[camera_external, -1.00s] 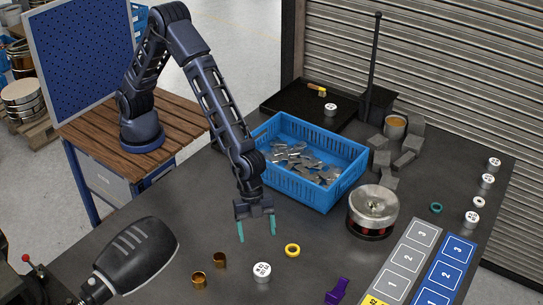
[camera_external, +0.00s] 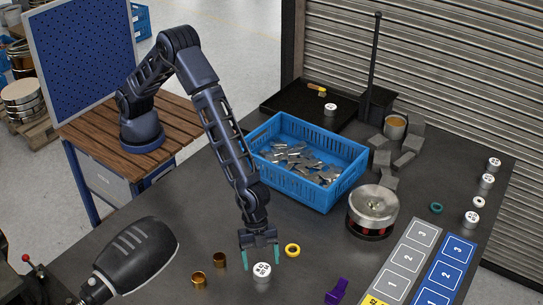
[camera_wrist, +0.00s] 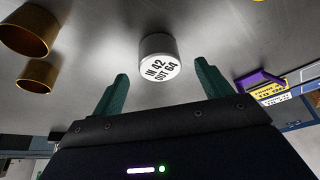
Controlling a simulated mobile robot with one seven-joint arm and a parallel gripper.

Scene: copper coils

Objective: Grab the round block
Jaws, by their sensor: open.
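The round block is a white cylinder (camera_external: 262,273) with dark print on its top, standing upright on the dark table. In the wrist view the round block (camera_wrist: 159,58) lies ahead between the two green fingertips, its label reading "IN 42 OUT 64". Several similar white cylinders stand elsewhere, such as one at the right edge (camera_external: 472,219). My gripper (camera_external: 261,262) is open and empty, its teal fingers pointing down close over the block. In the wrist view my gripper (camera_wrist: 160,82) shows a wide gap. I cannot tell whether a finger touches the block.
Two copper rings (camera_external: 208,270) stand to the left of the block. A purple piece (camera_external: 337,291) lies further right.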

